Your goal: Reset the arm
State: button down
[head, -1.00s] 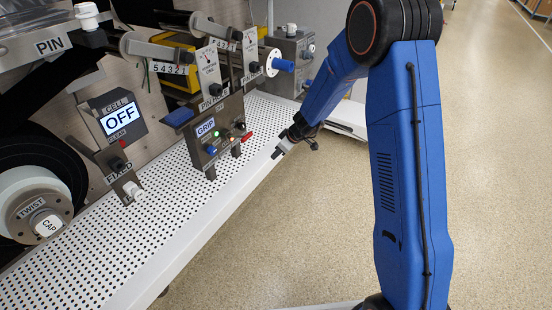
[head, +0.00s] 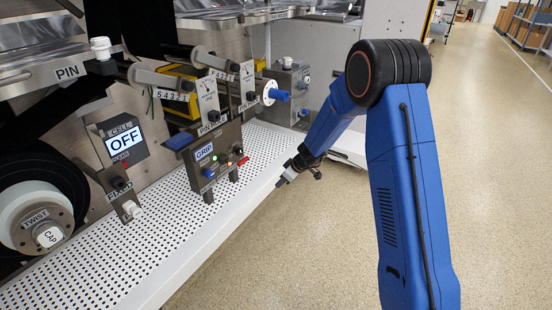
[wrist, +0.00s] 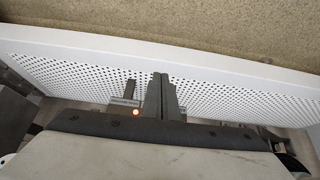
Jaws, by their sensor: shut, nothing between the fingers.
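My gripper (head: 282,182) hangs at the end of my blue arm in the head view, over the outer edge of the white perforated shelf (head: 110,255). It points down and to the left and holds nothing. In the wrist view the fingers of my gripper (wrist: 160,80) are together, with the perforated shelf (wrist: 75,75) behind them. The grey GRIP panel (head: 204,152) stands on the shelf to the left of my gripper, apart from it, with a lit green lamp, a blue knob and a red part.
A cell display (head: 123,141) reads OFF. A white roll (head: 35,215) with a TWIST hub and CAP is at the left. The speckled floor (head: 490,150) to the right is clear.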

jog(key=s+d+r+m, duration=0.2)
jog(key=s+d+r, duration=0.1)
jog(key=s+r, duration=0.8)
jog(key=s+d+r+m, duration=0.1)
jog(key=s+d+r, duration=0.3)
jog(key=s+r, duration=0.7)
jog(key=s+d+r+m+h, duration=0.1)
jog(key=s+d, duration=0.3)
jog(key=s, duration=0.5)
jog(key=s+d+r+m+h, duration=0.2)
jog(key=s+d+r+m, duration=0.2)
jog(key=s, duration=0.5)
jog(key=s+d+r+m+h, duration=0.2)
jog(key=s+d, duration=0.3)
jog(key=s, duration=0.5)
jog(key=shift+d+r+m+t, duration=0.25)
jog(key=shift+d+m+t, duration=0.15)
jog(key=shift+s, duration=0.1)
